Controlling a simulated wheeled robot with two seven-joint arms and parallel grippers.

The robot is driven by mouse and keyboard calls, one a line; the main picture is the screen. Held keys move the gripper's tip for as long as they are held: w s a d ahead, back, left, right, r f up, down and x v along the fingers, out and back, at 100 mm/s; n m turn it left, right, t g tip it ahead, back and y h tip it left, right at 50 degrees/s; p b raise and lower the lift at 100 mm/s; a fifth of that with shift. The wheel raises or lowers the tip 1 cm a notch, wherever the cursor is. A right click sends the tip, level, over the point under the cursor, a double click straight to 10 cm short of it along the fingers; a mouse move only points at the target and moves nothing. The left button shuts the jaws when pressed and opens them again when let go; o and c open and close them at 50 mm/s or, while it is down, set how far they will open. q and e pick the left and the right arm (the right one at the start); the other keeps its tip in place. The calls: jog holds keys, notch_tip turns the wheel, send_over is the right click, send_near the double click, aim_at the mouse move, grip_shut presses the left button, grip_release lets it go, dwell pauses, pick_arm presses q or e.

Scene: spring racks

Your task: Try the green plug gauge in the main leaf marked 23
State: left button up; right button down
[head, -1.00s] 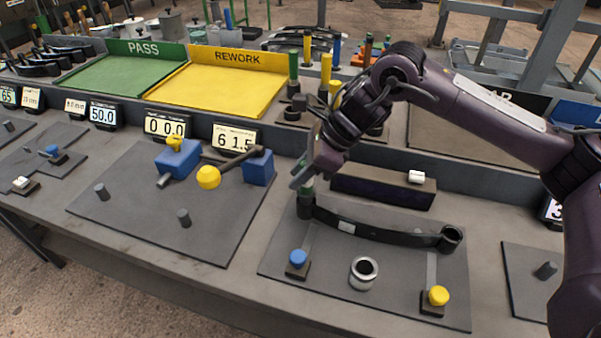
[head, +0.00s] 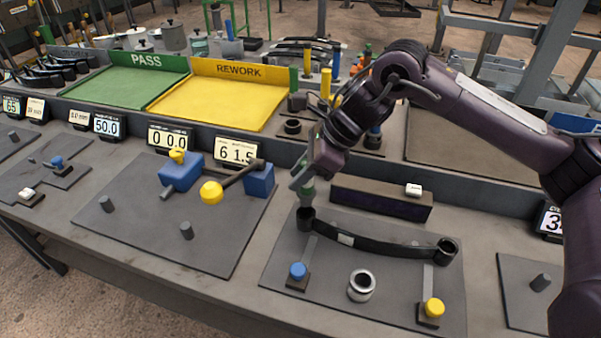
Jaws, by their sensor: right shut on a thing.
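A dark main leaf (head: 375,244) lies on a grey mat with an eye at each end and a small white label that I cannot read. My right gripper (head: 303,182) is shut on the green plug gauge (head: 307,194), held upright over the leaf's left eye (head: 304,219). The gauge's grey lower part shows just above the eye's rim; I cannot tell whether its tip is inside. The leaf's right eye (head: 447,249) is empty. My left gripper is not in view.
A blue knob (head: 298,271), a metal ring (head: 361,285) and a yellow knob (head: 433,308) stand in front of the leaf. A dark box with a white switch (head: 413,190) is behind it. Green PASS (head: 120,85) and yellow REWORK (head: 220,100) trays lie further back.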

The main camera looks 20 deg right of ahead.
jog(key=shift+r, duration=0.15)
jog(key=shift+r+p, duration=1.4)
jog(key=shift+r, duration=0.55)
jog(key=shift+f, duration=0.1)
